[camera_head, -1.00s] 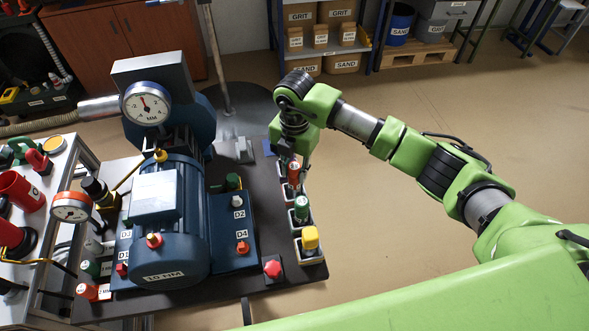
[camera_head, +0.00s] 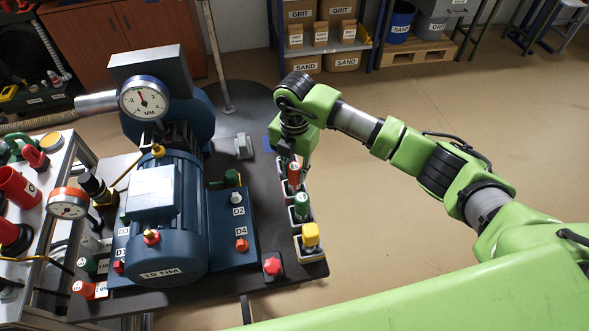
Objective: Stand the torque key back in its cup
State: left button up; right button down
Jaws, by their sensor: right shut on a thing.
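My right gripper (camera_head: 286,155) points down at the far end of a row of cups along the right edge of the dark bench plate. It is shut on what I take to be the torque key, which the hand and wrist almost wholly hide. A red-topped tool (camera_head: 293,173) stands close in front of the gripper. A green-topped tool (camera_head: 301,205) and a yellow-topped tool (camera_head: 310,235) stand in the nearer cups. The cup at the gripper is mostly covered, so I cannot tell whether the key is inside it. My left gripper is not in view.
A blue machine (camera_head: 165,215) with a dial gauge (camera_head: 143,98) fills the plate's middle. A red knob (camera_head: 272,266) sits near the front edge. A cart (camera_head: 40,225) with tools stands at the left. The floor (camera_head: 420,230) to the right is clear.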

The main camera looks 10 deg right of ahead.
jog(key=shift+f, duration=0.4)
jog(key=c, duration=1.6)
grip_release()
jog(key=shift+r, duration=0.15)
notch_tip(320, 180, up, 12)
jog(key=shift+f, duration=0.1)
